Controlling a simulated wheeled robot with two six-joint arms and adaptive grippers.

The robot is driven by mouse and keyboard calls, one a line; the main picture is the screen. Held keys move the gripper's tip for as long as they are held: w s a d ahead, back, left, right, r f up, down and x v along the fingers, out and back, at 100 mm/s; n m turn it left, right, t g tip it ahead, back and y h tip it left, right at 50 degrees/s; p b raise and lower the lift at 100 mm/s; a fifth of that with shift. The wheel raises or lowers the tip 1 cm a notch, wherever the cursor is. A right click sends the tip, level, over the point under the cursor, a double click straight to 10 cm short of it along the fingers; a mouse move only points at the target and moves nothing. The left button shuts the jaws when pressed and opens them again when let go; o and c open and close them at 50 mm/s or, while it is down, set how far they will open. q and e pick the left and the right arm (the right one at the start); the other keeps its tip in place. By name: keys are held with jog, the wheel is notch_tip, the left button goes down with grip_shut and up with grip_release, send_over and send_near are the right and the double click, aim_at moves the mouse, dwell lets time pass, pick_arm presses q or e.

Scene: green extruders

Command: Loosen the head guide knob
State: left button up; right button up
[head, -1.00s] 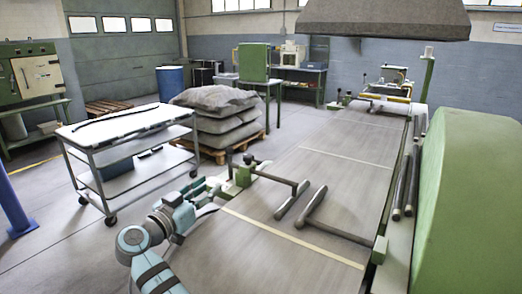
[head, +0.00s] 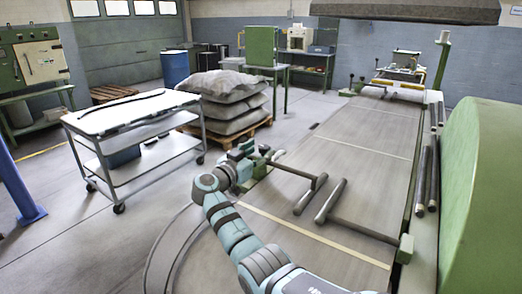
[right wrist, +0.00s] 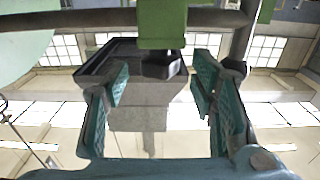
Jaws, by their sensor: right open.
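The green head guide block (head: 262,165) stands at the left edge of the grey conveyor bed, with a dark guide bar (head: 292,170) reaching right from it. My right gripper (head: 240,158) is at the block's left side, partly overlapping it, so the knob cannot be made out in the head view. In the right wrist view the dark knob (right wrist: 162,66) hangs below a green block (right wrist: 162,24). The knob lies between the open teal fingers of my right gripper (right wrist: 160,92), near their tips, with gaps on both sides. My left gripper is not in view.
Two dark rollers (head: 310,194) (head: 330,201) lie above the conveyor bed (head: 355,150). A white-topped cart (head: 130,112) stands left, and stacked sacks (head: 222,100) on a pallet stand behind the block. A large green housing (head: 480,190) bounds the right side.

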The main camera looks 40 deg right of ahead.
jog(key=shift+x, duration=0.8)
